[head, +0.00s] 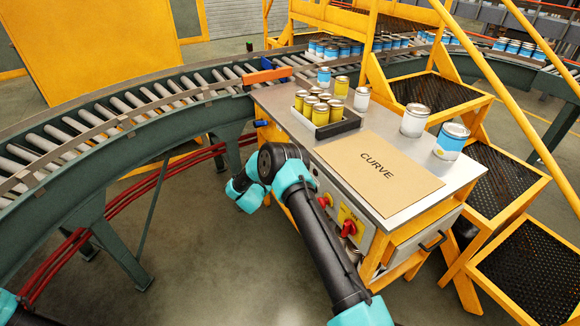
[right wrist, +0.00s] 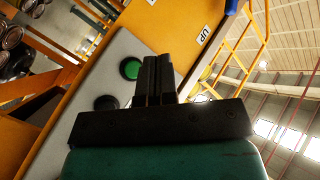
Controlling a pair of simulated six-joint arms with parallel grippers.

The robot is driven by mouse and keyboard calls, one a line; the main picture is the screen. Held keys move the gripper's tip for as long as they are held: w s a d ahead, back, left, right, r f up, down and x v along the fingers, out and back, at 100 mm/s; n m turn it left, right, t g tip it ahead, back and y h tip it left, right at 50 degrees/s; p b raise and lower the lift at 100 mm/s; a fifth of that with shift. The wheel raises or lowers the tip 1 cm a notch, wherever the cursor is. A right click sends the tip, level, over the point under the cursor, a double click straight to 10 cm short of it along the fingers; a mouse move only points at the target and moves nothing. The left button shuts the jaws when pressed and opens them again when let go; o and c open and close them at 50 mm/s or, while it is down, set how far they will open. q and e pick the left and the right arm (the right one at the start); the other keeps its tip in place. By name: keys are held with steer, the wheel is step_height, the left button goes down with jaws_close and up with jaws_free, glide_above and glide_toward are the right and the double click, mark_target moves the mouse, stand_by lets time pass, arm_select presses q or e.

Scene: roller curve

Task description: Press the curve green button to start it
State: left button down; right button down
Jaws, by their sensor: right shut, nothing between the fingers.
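The green button (right wrist: 131,68) is round and set in a grey panel (right wrist: 112,50), just left of my fingers in the right wrist view. My right gripper (right wrist: 158,60) is shut and empty, its fingertips close beside the button; I cannot tell whether they touch the panel. In the head view my right arm reaches to the left front of the cart marked CURVE (head: 425,180), and its fingers and the green button are hidden there. My left gripper is out of view.
A dark round button (right wrist: 106,103) sits below the green one. A red knob (head: 348,228) is on the cart's front. The cart top holds a tray (head: 345,127) of yellow cans and several loose cans. A roller conveyor (head: 120,105) curves behind.

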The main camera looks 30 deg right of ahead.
steer(key=d, duration=0.8)
steer(key=shift+s+d, duration=0.35)
steer(key=shift+d, duration=0.15)
stand_by(1.9)
steer(key=shift+d, duration=0.3)
steer(key=shift+s+d, duration=0.1)
steer(key=shift+d, duration=0.35)
stand_by(0.8)
stand_by(0.3)
steer(key=shift+a, duration=0.9)
steer(key=shift+a, duration=0.15)
steer(key=shift+w+a, duration=0.15)
steer(key=shift+a, duration=1.05)
steer(key=shift+w+a, duration=0.1)
steer(key=shift+a, duration=1.05)
